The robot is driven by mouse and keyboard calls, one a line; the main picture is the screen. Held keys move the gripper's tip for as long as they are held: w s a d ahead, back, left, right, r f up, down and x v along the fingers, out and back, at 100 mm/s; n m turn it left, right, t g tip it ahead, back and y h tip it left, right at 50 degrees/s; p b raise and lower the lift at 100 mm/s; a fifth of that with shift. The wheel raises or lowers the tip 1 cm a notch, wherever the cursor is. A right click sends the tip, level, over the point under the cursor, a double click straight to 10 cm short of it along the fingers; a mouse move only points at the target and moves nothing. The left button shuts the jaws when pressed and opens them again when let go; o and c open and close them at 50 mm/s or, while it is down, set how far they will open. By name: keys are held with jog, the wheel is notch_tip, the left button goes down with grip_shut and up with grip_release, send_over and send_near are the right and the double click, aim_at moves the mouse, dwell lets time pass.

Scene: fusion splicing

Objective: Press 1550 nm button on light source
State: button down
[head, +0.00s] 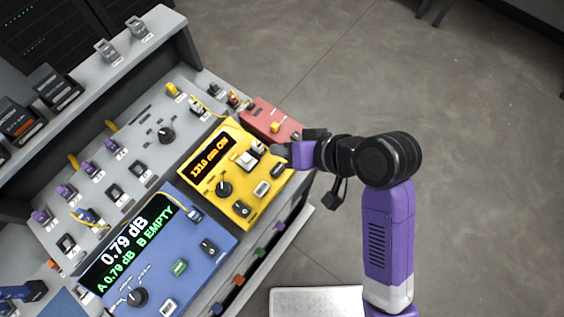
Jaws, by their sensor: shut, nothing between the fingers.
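The light source is the yellow box (213,195) on the bench, with an orange display (212,154) that appears to read "1310 nm ON". Its face carries a black knob (224,189), a pale button (262,188), a dark switch (241,208) and white parts (247,160) near the top. The button labels are too small to read, so I cannot tell which is 1550 nm. My gripper (280,150) is shut and empty, over the upper right edge of the yellow box. It hides part of that edge; contact cannot be told.
A blue meter (205,262) showing "0.79 dB" stands below left of the yellow box. A red box (262,115) is just above it. Yellow cables and purple connectors (112,145) sit on the grey panel at left. Open floor (480,150) lies to the right.

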jog(key=shift+f, duration=0.15)
jog(key=b, duration=0.8)
send_over(281, 171)
notch_tip(281, 171, down, 7)
jog(key=shift+r, duration=0.2)
jog(key=shift+f, duration=0.95)
jog(key=shift+f, duration=0.2)
dwell(0.7)
jog(key=shift+f, duration=0.2)
jog(key=shift+f+b, duration=0.35)
jog(key=shift+f, duration=0.15)
dwell(0.7)
jog(key=shift+r, duration=0.1)
jog(key=shift+r+p, duration=0.85)
jog(key=shift+p, duration=0.25)
